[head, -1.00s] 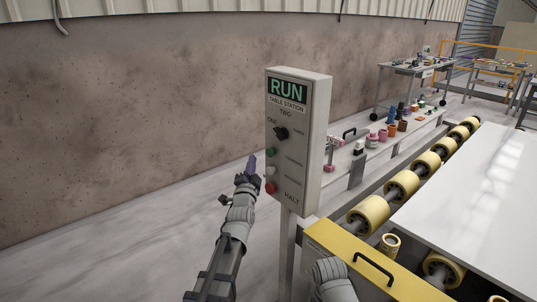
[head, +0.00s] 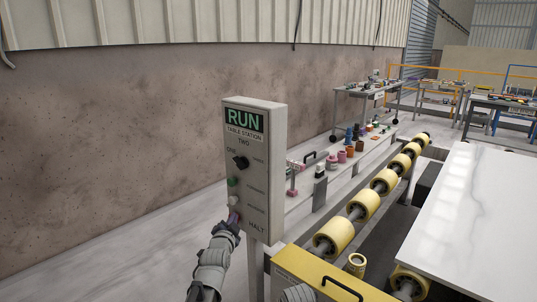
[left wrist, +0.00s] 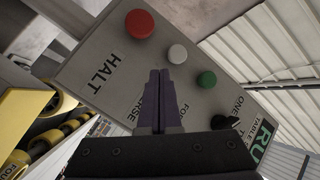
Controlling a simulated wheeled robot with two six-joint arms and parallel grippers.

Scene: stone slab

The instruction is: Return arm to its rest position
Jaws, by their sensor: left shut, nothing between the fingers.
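My left gripper (head: 234,218) is shut and empty, in front of the lower left part of the control box (head: 253,165). In the left wrist view its purple fingers (left wrist: 161,102) are together, pointing at the box face. The box stands on a post and shows a lit green RUN sign (head: 244,119), a black knob (head: 241,162), a green button (head: 232,182) and a white button (head: 233,201). The red HALT button (left wrist: 139,24) shows in the left wrist view; in the head view the gripper hides it. My right gripper is not in view.
A roller conveyor (head: 334,236) with yellow rollers runs to the back right beside a white stone slab (head: 480,215). A yellow housing with a black handle (head: 342,289) is at the front. A shelf with several coloured parts (head: 341,157) lies behind the box. Open floor is at left.

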